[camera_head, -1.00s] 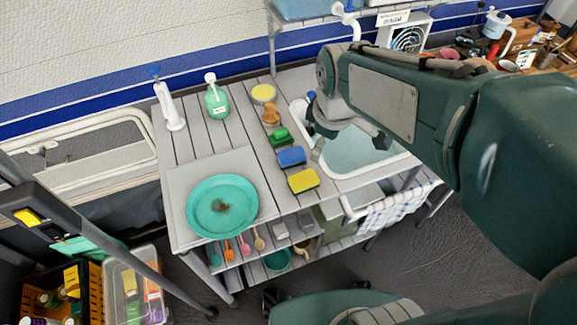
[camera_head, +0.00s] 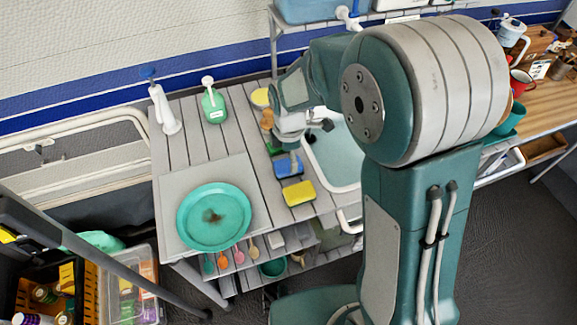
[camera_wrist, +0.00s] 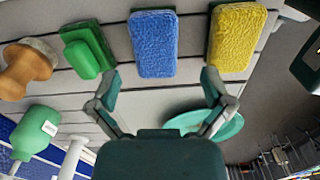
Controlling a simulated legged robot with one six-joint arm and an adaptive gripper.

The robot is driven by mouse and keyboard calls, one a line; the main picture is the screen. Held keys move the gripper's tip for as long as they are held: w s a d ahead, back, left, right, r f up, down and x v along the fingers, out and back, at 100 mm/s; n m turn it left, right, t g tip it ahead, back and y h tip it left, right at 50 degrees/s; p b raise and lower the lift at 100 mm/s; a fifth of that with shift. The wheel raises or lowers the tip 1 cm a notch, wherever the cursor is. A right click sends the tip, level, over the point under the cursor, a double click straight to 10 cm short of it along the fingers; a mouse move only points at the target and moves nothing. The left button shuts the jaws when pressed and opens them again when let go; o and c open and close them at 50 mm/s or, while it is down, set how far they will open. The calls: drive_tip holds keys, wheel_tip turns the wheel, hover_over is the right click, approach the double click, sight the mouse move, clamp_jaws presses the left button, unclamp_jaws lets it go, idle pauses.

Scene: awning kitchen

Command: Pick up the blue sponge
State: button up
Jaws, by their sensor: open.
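The blue sponge (camera_wrist: 154,45) lies on the grey slatted counter, between a green scrubber (camera_wrist: 88,50) and a yellow sponge (camera_wrist: 230,38) in the wrist view. The yellow sponge (camera_head: 299,193) lies just in front of the blue one in the head view.
A teal plate (camera_head: 214,216) lies on the counter's left front. A green bottle (camera_head: 214,104) and a white dispenser (camera_head: 163,110) stand at the back left. The sink (camera_head: 338,160) is right of the sponges. A wooden-handled brush (camera_wrist: 27,66) lies beyond the green scrubber.

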sight(288, 163)
drive_tip(key=f, duration=0.5)
drive_tip(key=shift+w+a, duration=0.15)
drive_tip(key=shift+w, duration=0.15)
drive_tip(key=c, duration=0.8)
